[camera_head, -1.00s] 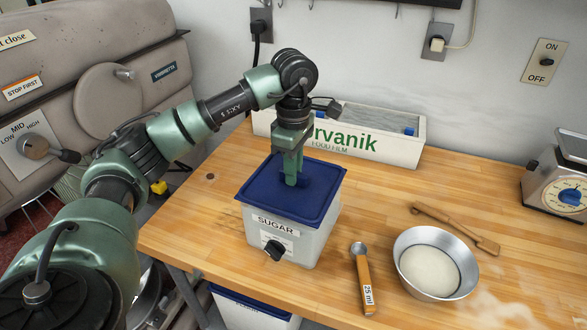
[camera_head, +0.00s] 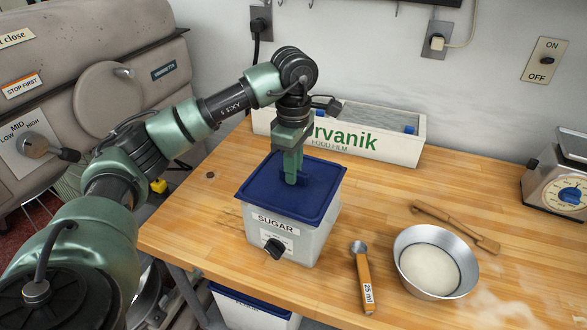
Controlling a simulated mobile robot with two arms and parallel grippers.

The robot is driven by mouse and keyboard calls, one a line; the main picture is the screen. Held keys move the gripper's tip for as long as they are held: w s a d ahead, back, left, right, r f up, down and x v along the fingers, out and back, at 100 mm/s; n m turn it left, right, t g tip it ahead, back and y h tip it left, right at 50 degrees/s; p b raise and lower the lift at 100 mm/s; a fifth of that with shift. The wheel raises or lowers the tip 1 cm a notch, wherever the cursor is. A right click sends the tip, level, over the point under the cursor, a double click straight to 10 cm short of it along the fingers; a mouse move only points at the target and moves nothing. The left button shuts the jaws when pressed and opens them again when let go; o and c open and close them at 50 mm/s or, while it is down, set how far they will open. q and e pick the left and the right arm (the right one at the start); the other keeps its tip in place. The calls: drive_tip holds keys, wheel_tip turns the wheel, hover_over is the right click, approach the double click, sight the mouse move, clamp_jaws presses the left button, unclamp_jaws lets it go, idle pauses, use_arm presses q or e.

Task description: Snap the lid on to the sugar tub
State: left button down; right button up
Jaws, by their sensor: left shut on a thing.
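The sugar tub (camera_head: 306,241) is a pale, squarish container with a SUGAR label and a dark clip on its front, standing on the wooden table. The dark blue lid (camera_head: 262,200) lies over the tub's top, covering its opening. I cannot tell whether its rim is fully seated all round. My left gripper (camera_head: 291,178) comes down from above and is shut on the lid near its middle; its fingertips hide part of the lid there. My right gripper is not in view.
A film box (camera_head: 405,148) stands behind the tub by the wall. A 25 ml scoop (camera_head: 361,275), a metal bowl of white powder (camera_head: 447,285) and a wooden tool (camera_head: 445,222) lie to the right. A scale (camera_head: 560,180) stands far right.

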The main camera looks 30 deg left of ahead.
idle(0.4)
use_arm(q)
drive_tip(key=shift+f+b, duration=0.85)
drive_tip(key=shift+f, duration=0.25)
drive_tip(key=c, duration=1.3)
unclamp_jaws()
wheel_tip(320, 180, up, 7)
drive_tip(key=shift+w+f+b, duration=0.1)
drive_tip(key=shift+b, duration=0.35)
drive_tip(key=shift+r, duration=0.55)
drive_tip(key=shift+f, duration=0.1)
